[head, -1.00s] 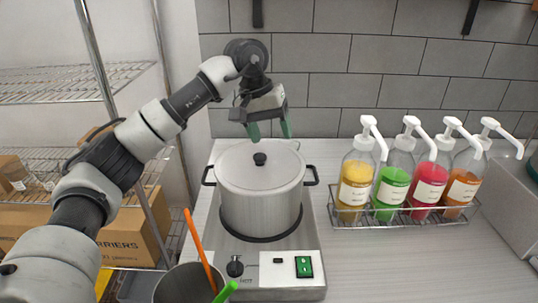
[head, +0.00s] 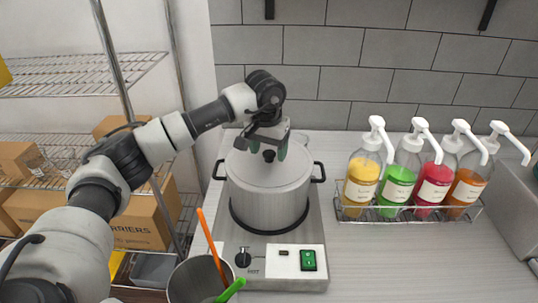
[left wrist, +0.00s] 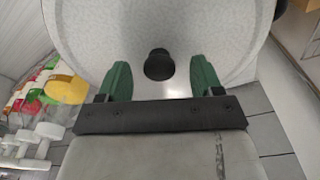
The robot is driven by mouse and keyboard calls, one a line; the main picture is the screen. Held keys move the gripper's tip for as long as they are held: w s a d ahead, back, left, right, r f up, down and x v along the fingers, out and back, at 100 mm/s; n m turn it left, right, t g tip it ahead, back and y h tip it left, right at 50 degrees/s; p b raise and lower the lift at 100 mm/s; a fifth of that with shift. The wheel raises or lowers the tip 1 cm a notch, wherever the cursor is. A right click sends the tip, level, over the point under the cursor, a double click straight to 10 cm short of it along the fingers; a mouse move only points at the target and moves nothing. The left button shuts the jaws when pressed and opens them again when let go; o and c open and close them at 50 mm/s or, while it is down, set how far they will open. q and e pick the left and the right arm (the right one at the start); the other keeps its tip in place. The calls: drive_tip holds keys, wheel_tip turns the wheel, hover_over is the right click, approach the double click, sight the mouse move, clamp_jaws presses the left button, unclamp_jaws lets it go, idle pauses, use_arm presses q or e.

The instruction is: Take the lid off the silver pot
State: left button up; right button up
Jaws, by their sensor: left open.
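The silver pot (head: 270,207) stands on the hot plate with its lid (head: 262,174) on. The lid's black knob (head: 269,156) is at the top centre and also shows in the left wrist view (left wrist: 159,65). My left gripper (head: 263,153) is open, low over the lid, with its green fingertips on either side of the knob in the head view. In the left wrist view my gripper (left wrist: 160,80) has one green finger to each side of the knob, with gaps between. Nothing is held. My right gripper is not in view.
A wire rack (head: 408,213) with several pump bottles stands right of the pot. A metal cup (head: 193,283) with orange and green sticks stands at front left. Wire shelves with boxes (head: 140,220) are at left. The counter (head: 400,262) at front right is clear.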

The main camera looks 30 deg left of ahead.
sight(274, 152)
use_arm(q)
drive_tip(key=shift+f, duration=0.3)
drive_tip(key=shift+w, duration=0.1)
drive_tip(key=c, duration=1.1)
drive_tip(key=shift+r, duration=0.15)
drive_tip(key=shift+r+b, duration=0.2)
drive_tip(key=shift+b, duration=0.15)
drive_tip(key=r+b, duration=0.1)
drive_tip(key=d+r+b, duration=0.1)
drive_tip(key=r, duration=0.1)
drive_tip(key=shift+w+r, duration=0.1)
drive_tip(key=shift+r, duration=0.2)
drive_tip(key=w+d+r+b, duration=0.2)
drive_tip(key=d+r+b, duration=0.1)
drive_tip(key=d+r, duration=0.4)
drive_tip(key=shift+d, duration=1.8)
